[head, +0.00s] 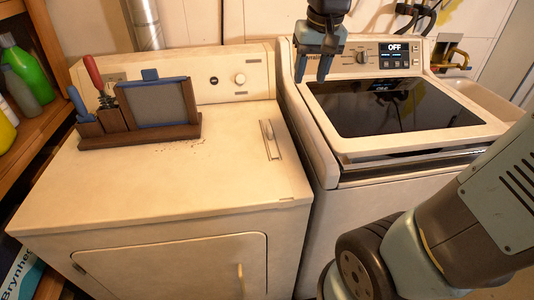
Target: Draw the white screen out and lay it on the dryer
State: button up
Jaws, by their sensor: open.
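A narrow slot (273,148) is set into the right part of the dryer's cream top. A small white handle (267,129) stands at its far end and looks like the top of the white screen; the rest of the screen is hidden. The dryer top (190,190) is flat and mostly bare. My gripper (312,78) is open and empty, fingers pointing down. In the picture it is above and right of the slot, over the washer's left rear edge, apart from the handle.
A wooden rack (150,137) at the dryer's back left holds a blue-framed grey screen (158,104), a red-handled tool (93,72) and a blue-handled one (79,102). Crumbs lie before it. The washer (400,105) stands right, its dark lid closed. Bottles fill left shelves.

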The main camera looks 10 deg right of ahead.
jog(key=w+a+f+g, duration=0.3)
jog(key=w+a+f, duration=0.4)
jog(key=w, duration=0.3)
send_over(269, 128)
jog(key=shift+h, duration=0.3)
jog(key=f, duration=0.8)
jog(key=shift+w+d, duration=0.15)
jog(key=shift+w, duration=0.1)
jog(key=shift+s+f, duration=0.2)
jog(key=shift+f, duration=2.5)
grip_shut()
